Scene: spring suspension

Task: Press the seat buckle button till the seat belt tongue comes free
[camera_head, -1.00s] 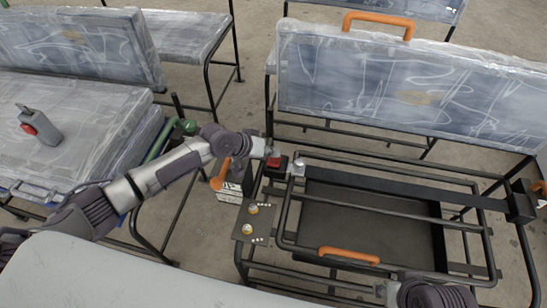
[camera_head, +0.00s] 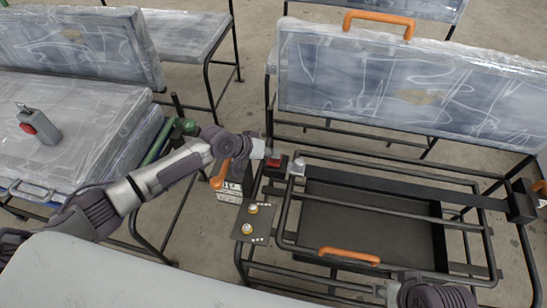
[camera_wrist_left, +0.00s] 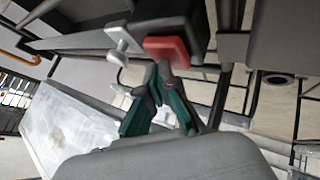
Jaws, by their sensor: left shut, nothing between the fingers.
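The black seat buckle (camera_wrist_left: 182,22) has a red button (camera_wrist_left: 167,50) on its end. The button also shows in the head view (camera_head: 273,163), at the left end of the dark belt bar. The silver belt tongue (camera_wrist_left: 120,43) is beside the buckle, and in the head view (camera_head: 298,168) it is just right of it. I cannot tell whether it is latched. My left gripper (camera_head: 262,149) is shut and empty by the button; its green fingertips (camera_wrist_left: 160,68) are close to the button's lower edge, contact unclear. My right arm shows at the bottom right, its fingers not discernible.
A plate with yellow-topped knobs (camera_head: 251,221) and a box with an orange handle (camera_head: 231,188) are near my left arm.

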